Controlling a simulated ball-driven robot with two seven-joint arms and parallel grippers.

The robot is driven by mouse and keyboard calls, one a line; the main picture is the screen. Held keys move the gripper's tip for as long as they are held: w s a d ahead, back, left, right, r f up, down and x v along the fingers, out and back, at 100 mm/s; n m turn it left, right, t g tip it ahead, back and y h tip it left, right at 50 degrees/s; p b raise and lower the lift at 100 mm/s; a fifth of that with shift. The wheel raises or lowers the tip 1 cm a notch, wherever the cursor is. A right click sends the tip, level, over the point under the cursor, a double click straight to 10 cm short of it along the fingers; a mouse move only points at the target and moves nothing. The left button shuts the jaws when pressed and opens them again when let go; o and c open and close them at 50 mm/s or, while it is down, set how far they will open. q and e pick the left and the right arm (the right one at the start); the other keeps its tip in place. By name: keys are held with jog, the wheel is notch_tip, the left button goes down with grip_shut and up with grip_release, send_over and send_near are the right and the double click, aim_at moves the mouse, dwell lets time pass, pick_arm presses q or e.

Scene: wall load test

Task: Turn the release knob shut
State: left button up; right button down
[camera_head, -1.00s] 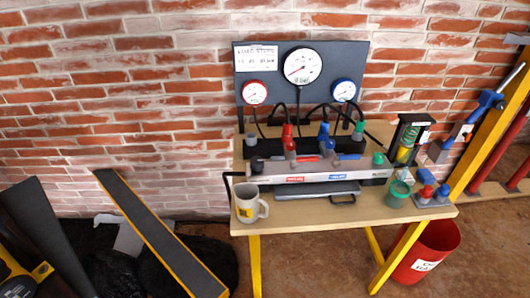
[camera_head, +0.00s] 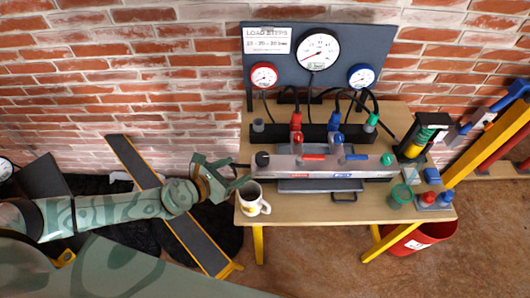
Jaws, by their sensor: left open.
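A grey manifold block (camera_head: 330,173) lies along the wooden table (camera_head: 310,210). A black knob (camera_head: 262,158) sits at its left end and a green knob (camera_head: 387,159) at its right end. No readable label shows which one is the release knob. Red and blue lever handles lie on the block between them. My left gripper (camera_head: 236,174) is open and empty, just left of the black knob and apart from it, beside the table's left edge. My right gripper is not in view.
A white mug (camera_head: 253,198) stands close below my left gripper at the table's front left. A green cup (camera_head: 400,196) stands at the right. A gauge panel (camera_head: 282,70) with hoses rises behind. A red bin (camera_head: 405,242) is under the table.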

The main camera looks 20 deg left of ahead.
aim_at(260, 158)
pick_arm(q)
jog(key=b+x, duration=0.2)
jog(key=x, duration=0.9)
jog(key=shift+w+f+b, duration=0.2)
jog(key=shift+f+b, duration=0.05)
jog(key=shift+b, duration=0.1)
jog(key=shift+w+d+f, duration=0.1)
jog(key=shift+w+d, duration=0.15)
jog(key=shift+w, duration=0.2)
jog(key=c, duration=1)
